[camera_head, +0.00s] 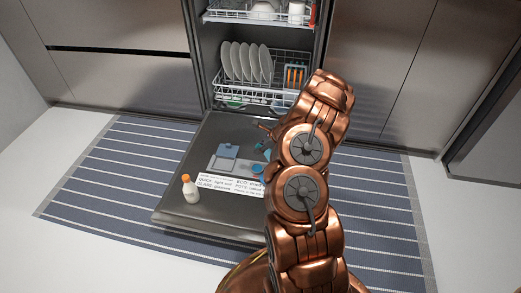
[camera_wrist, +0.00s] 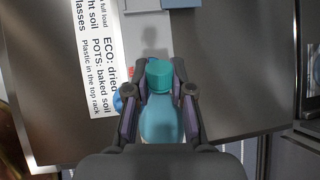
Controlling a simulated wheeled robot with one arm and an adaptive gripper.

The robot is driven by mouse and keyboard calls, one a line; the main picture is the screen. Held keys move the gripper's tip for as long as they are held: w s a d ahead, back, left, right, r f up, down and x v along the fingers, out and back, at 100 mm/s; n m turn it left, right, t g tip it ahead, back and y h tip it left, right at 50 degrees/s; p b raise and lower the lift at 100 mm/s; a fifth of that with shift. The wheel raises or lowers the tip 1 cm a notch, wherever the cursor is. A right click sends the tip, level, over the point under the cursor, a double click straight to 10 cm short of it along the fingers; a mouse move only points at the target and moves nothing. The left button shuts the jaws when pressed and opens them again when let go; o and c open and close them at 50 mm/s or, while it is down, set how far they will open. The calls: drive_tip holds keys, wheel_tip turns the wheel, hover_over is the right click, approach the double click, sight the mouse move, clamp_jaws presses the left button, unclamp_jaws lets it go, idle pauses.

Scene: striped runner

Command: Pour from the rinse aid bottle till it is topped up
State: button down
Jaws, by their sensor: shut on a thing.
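In the wrist view my gripper (camera_wrist: 160,68) is shut on a blue bottle with a teal cap (camera_wrist: 160,120), which I take to be the rinse aid bottle. The cap end points away from the wrist, above the dishwasher door. In the head view my arm hides most of the gripper; a bit of teal (camera_head: 267,155) shows at its left edge. The grey dispenser with a light blue lid (camera_head: 226,152) is set in the lowered door. A round blue part (camera_head: 257,168) lies beside it; it also shows in the wrist view (camera_wrist: 118,102), partly behind the finger. No liquid is visible.
The open dishwasher door (camera_head: 178,213) lies flat over a striped runner (camera_head: 110,175). A white bottle with an orange cap (camera_head: 190,188) stands at the door's left corner. A printed label (camera_head: 230,184) lies near the front. Racks with plates (camera_head: 245,62) are behind.

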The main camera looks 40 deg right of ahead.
drive_tip(key=shift+r+t+y+b, duration=0.2)
drive_tip(key=shift+t+y+b, duration=0.25)
drive_tip(key=shift+b, duration=0.5)
drive_tip(key=r+t+y+b, duration=0.1)
drive_tip(key=r+t+b, duration=0.1)
drive_tip(key=b, duration=0.1)
drive_tip(key=shift+w+a+r+t+y, duration=0.1)
drive_tip(key=shift+w+r+t+y, duration=0.15)
drive_tip(key=shift+y, duration=0.1)
drive_tip(key=shift+r, duration=0.35)
drive_tip(key=shift+r, duration=0.1)
